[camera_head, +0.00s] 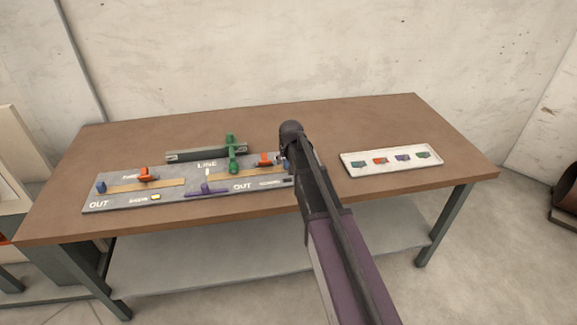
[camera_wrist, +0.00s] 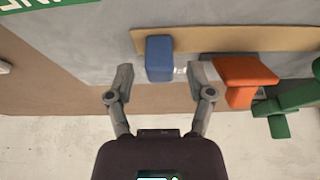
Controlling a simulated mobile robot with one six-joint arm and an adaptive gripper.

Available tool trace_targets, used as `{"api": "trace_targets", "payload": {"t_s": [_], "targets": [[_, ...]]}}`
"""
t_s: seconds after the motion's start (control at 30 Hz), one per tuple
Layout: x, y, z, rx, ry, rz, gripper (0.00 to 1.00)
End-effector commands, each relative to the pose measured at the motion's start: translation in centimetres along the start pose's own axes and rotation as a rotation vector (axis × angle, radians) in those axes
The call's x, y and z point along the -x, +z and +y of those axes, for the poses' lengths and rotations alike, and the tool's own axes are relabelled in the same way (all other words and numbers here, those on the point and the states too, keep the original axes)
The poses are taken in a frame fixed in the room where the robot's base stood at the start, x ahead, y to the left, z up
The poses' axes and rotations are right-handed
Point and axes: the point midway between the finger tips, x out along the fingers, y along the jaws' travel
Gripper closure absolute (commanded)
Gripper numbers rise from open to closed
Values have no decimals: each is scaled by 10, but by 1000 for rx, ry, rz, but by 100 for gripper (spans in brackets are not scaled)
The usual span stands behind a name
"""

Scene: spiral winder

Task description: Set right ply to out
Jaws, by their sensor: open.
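On the grey panel (camera_head: 118,204), the right strip carries an orange slider piece (camera_head: 264,159) and a blue block (camera_wrist: 160,58) at its right end. The orange piece also shows in the wrist view (camera_wrist: 245,78), right of the blue block. The left strip has its own orange piece (camera_head: 147,174) and blue block (camera_head: 101,187). "OUT" is printed by each strip, "LINE" between them. My gripper (camera_wrist: 161,74) is open and empty, its fingertips appearing on either side of the blue block's near end; contact cannot be told. In the head view my arm hides most of the gripper.
A green lever (camera_head: 232,152) stands by a dark bar (camera_head: 205,155) behind the panel. A purple piece (camera_head: 206,190) lies at the panel's front. A white tray (camera_head: 355,172) with several small coloured pieces lies right of my arm. The rear right of the brown table (camera_head: 380,115) is clear.

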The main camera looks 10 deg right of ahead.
Motion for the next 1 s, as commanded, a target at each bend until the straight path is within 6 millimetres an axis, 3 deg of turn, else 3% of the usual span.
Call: {"api": "trace_targets", "payload": {"t_s": [0.2,0.57,0.67,0.8,1.0], "targets": [[-10,0,0,0,0,0,31],[-10,0,-1,1,0,0,31],[-10,0,-1,1,0,0,55],[-10,0,-1,1,0,0,97],[-10,0,-1,1,-1,0,100]]}}
